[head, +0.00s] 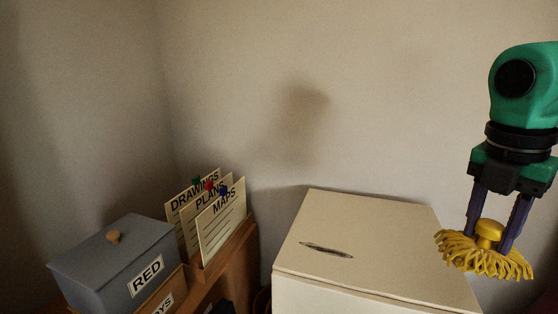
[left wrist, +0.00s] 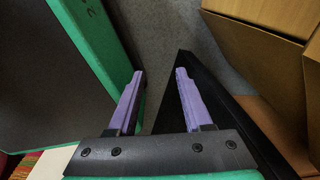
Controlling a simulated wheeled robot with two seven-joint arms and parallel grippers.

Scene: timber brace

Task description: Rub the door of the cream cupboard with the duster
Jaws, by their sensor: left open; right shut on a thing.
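The cream cupboard (head: 380,236) stands low in the middle of the head view. I see its top and a strip of its front edge; its door is mostly below the picture. My right gripper (head: 495,238) is shut on the yellow knob of the duster (head: 487,259), whose yellow strands hang down. It holds the duster upright at the right, by the cupboard's right end in the picture; I cannot tell the gap. My left gripper (left wrist: 158,85) shows only in the left wrist view, open with nothing between its fingers.
A dark slit or mark (head: 326,250) lies on the cupboard top. To the left stand a grey lidded box (head: 115,262) labelled RED and a wooden holder (head: 228,250) with cards DRAWINGS, PLANS and MAPS. Brown box-like furniture (left wrist: 265,45) is near my left gripper.

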